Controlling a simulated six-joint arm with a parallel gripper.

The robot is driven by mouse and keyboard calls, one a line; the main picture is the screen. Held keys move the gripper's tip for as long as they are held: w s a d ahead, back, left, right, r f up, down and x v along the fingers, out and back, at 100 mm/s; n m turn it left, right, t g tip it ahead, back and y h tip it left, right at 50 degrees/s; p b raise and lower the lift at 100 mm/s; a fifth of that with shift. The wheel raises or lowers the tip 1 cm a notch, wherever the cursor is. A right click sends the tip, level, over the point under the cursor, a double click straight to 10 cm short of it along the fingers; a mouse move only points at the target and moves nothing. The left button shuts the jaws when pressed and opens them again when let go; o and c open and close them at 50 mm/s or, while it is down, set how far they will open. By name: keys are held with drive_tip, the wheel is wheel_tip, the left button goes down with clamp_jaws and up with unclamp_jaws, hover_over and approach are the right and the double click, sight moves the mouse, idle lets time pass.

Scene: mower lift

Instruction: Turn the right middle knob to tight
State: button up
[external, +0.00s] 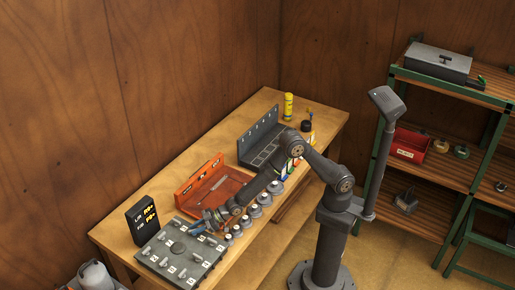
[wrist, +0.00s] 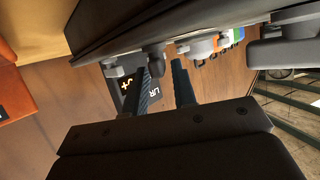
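The grey knob panel (external: 178,254) lies at the near end of the bench, with several small pale knobs and white labels on its top. I cannot read the labels or tell which one is the right middle knob. My gripper (external: 210,222) is low at the panel's far right edge. In the wrist view my gripper (wrist: 165,78) has its two dark fingers apart, with a clear gap between them. A dark round-ended knob (wrist: 156,62) on the panel shows by the left fingertip; I cannot tell whether they touch. Its pointing direction is unclear.
A black display box (external: 142,222) with yellow text stands left of the panel. An orange tray (external: 190,190) and a grey bin (external: 245,148) lie farther along the bench. Several round grey pieces (external: 254,210) line the bench's right edge, beneath my arm.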

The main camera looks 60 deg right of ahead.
drive_tip(key=shift+o, duration=0.5)
drive_tip(key=v, duration=1.7)
drive_tip(key=shift+d, duration=0.2)
drive_tip(key=shift+s+a, duration=0.1)
drive_tip(key=w+a+r+g+h, duration=0.55)
drive_tip(key=a+r+h, duration=0.2)
drive_tip(key=r, duration=0.25)
drive_tip(key=x, duration=1.7)
drive_tip(key=shift+w+a+r, duration=0.15)
drive_tip(key=shift+w+a, duration=0.1)
drive_tip(key=shift+a, duration=0.2)
clamp_jaws()
